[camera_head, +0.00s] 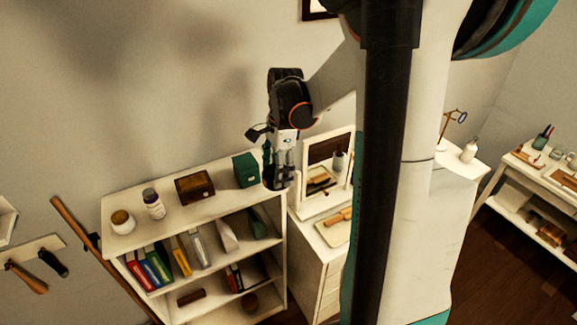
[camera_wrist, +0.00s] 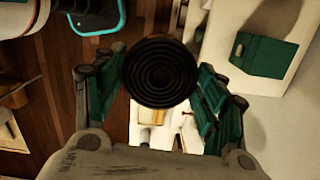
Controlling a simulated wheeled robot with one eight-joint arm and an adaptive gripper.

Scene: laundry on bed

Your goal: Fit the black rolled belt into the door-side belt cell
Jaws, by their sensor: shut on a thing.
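The black rolled belt (camera_wrist: 160,72) is a dark coil with rings showing on its face. My gripper (camera_wrist: 163,90) is shut on it, with the green-padded fingers on either side of the coil in the wrist view. In the head view my gripper (camera_head: 279,178) hangs in the air near the right end of the shelf unit, beside the green box. A dark round shape at its fingertips there is the belt (camera_head: 276,178). I cannot make out a door-side belt cell in either view.
A white shelf unit (camera_head: 125,243) bears a jar, a bottle, a brown box (camera_head: 194,186) and a green box (camera_head: 246,169) on top. A mirror (camera_head: 327,172) stands on a white dresser to its right. A side table (camera_head: 549,190) holds small items at far right.

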